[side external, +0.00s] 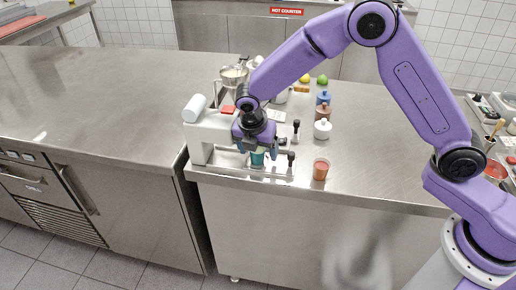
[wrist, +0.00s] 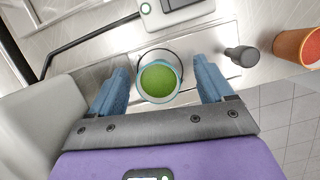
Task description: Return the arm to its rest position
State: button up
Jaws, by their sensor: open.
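My purple arm reaches over the steel counter from the right in the side external view. My gripper (side external: 256,150) points down at the front of a white machine (side external: 200,135). In the wrist view my gripper (wrist: 160,90) is open, with its two blue fingers apart. A cup with green contents (wrist: 158,80) stands between and slightly beyond the fingers, with a gap on both sides. The cup also shows in the side external view, teal (side external: 257,158), partly hidden under the gripper.
An orange cup (side external: 320,169) stands to the right near the counter's front edge. Several small jars (side external: 322,129) stand behind. The counter (side external: 390,150) is clear to the right of them. Another steel counter (side external: 90,95) is at left.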

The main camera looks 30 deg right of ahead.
jog(key=shift+w+a+r, duration=0.1)
jog(key=shift+a+r, duration=0.05)
jog(key=shift+r, duration=0.8)
jog(key=shift+w+a+r, duration=0.1)
jog(key=shift+r, duration=0.8)
notch_tip(320, 180, up, 4)
jog(key=shift+f, duration=0.2)
jog(key=s+d+r+m+y, duration=0.1)
jog(key=s+d+m, duration=0.3)
jog(key=s, duration=0.7)
jog(key=s+d+r+m+g+y, duration=0.1)
jog(key=s+d+m, duration=0.3)
jog(key=s, duration=0.7)
jog(key=s+d+r+m+y, duration=0.1)
jog(key=s+d+m, duration=0.4)
jog(key=s, duration=0.7)
jog(key=shift+d+r+g, duration=0.4)
jog(key=shift+d+r, duration=0.3)
jog(key=shift+d, duration=0.25)
